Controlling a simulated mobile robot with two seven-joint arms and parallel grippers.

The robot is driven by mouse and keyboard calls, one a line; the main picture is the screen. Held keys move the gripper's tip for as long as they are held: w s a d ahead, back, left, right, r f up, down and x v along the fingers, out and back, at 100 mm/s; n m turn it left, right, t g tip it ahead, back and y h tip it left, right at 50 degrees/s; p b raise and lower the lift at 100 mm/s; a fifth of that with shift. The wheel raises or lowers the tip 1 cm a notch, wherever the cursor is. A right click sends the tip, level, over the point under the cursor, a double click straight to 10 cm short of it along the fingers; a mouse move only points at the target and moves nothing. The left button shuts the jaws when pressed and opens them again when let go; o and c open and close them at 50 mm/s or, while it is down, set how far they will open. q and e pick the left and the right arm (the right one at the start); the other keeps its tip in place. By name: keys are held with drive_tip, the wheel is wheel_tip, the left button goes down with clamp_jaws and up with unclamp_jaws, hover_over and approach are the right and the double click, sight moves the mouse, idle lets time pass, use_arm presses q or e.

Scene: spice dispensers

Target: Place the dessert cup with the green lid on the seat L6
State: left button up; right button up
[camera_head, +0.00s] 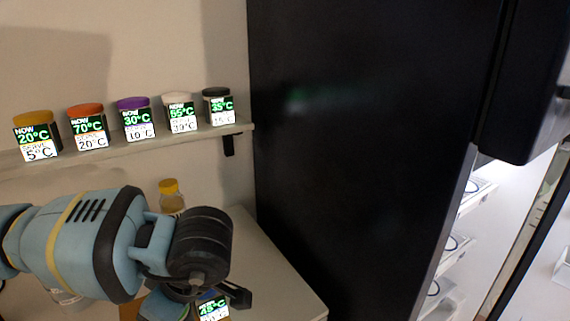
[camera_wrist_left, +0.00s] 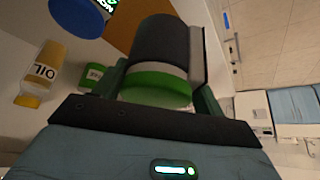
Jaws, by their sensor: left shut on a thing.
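My left gripper (camera_head: 203,299) is low in the head view, above the counter. In the left wrist view its two fingers (camera_wrist_left: 160,88) are closed on the sides of the dessert cup with the green lid (camera_wrist_left: 158,84). The cup has a dark body with a pale band beside the lid. In the head view only its lit label (camera_head: 214,307), reading about 45°C, shows behind the gripper; the lid is hidden there. No seat marked L6 can be read. My right gripper is not in view.
A wall shelf (camera_head: 60,158) holds several lidded cups with lit labels. A yellow-capped bottle (camera_head: 170,190) stands on the counter (camera_head: 282,275). A large black door panel (camera_head: 350,150) stands right of it. Beyond is a bright cabinet with ringed shelves (camera_head: 455,246). A blue-lidded cup (camera_wrist_left: 78,16) shows in the wrist view.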

use_arm(q)
drive_tip(key=r+m+t+h+p, duration=0.1)
drive_tip(key=r+m, duration=0.1)
drive_tip(key=m, duration=0.1)
drive_tip(key=a+r+m+t+h, duration=0.1)
drive_tip(key=r+m, duration=0.2)
drive_tip(key=w+a+r+m+t+h+p, duration=0.1)
drive_tip(key=r+m, duration=0.2)
drive_tip(key=shift+a+r+m+t+p, duration=0.1)
drive_tip(key=shift+a+m+t+p, duration=0.2)
drive_tip(key=shift+m+t, duration=0.1)
drive_tip(key=shift+r+m+h, duration=0.5)
drive_tip(key=shift+r+m, duration=0.05)
drive_tip(key=shift+m, duration=0.25)
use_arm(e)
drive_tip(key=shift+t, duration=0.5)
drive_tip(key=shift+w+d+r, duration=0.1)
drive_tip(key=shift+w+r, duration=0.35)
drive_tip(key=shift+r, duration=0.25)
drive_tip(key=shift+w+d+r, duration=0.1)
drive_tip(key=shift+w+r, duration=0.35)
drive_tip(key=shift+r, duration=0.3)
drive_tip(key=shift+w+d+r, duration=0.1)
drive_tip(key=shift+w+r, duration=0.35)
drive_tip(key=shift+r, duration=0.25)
